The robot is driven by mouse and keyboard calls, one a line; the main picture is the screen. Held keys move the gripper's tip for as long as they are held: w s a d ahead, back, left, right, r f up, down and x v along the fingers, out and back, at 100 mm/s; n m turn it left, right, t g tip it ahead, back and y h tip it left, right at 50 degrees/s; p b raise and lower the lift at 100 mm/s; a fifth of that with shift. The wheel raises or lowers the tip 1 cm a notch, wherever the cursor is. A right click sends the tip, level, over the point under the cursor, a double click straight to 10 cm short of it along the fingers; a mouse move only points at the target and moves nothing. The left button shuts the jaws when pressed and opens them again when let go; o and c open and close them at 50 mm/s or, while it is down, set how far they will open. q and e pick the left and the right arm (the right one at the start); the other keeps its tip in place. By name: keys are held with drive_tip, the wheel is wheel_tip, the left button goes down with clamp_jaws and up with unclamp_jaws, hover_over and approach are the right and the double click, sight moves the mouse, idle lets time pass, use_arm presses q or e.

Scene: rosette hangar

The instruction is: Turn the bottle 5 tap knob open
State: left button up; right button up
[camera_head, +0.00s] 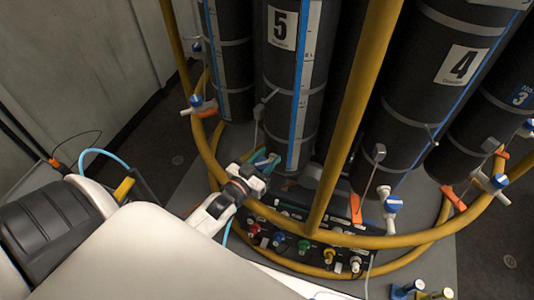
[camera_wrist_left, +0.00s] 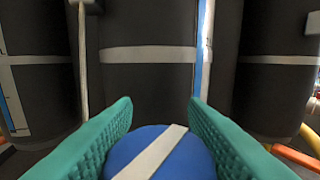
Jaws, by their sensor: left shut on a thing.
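Bottle 5 (camera_head: 279,70) is a tall dark cylinder with a white "5" label and a blue-and-white strip. My left gripper (camera_head: 264,165) is at its foot, inside the yellow hoop. In the left wrist view its teal fingers (camera_wrist_left: 160,104) stand on either side of a round blue tap knob (camera_wrist_left: 190,156) and are shut on it. A white stripe crosses the knob diagonally, from lower left to upper right. The knob's lower part is cut off by the frame edge. In the head view the gripper hides the knob. My right gripper is not in view.
A yellow tubular frame (camera_head: 352,120) rings the bottles, with an upright in front. Bottle 4 (camera_head: 425,90) stands right. Other blue-and-white taps hang at left (camera_head: 197,102) and right (camera_head: 392,204). A panel with coloured knobs (camera_head: 304,246) sits low in front.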

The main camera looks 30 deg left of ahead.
use_arm(q)
drive_tip(key=shift+a+n+y, duration=0.15)
drive_tip(key=shift+n+y, duration=1.05)
drive_tip(key=shift+y, duration=0.7)
drive_tip(key=shift+r, duration=0.1)
drive_tip(key=o, duration=1)
drive_tip(key=shift+s, duration=0.25)
drive_tip(key=shift+s+d+b, duration=0.3)
drive_tip(key=shift+s+b, duration=0.35)
drive_tip(key=shift+s, duration=1.25)
drive_tip(key=shift+s+d+b, duration=0.35)
drive_tip(key=shift+s+b, duration=0.25)
drive_tip(key=shift+s, duration=1.25)
drive_tip(key=shift+s+d+b, duration=0.3)
drive_tip(key=shift+s+b, duration=0.35)
drive_tip(key=shift+s, duration=1.25)
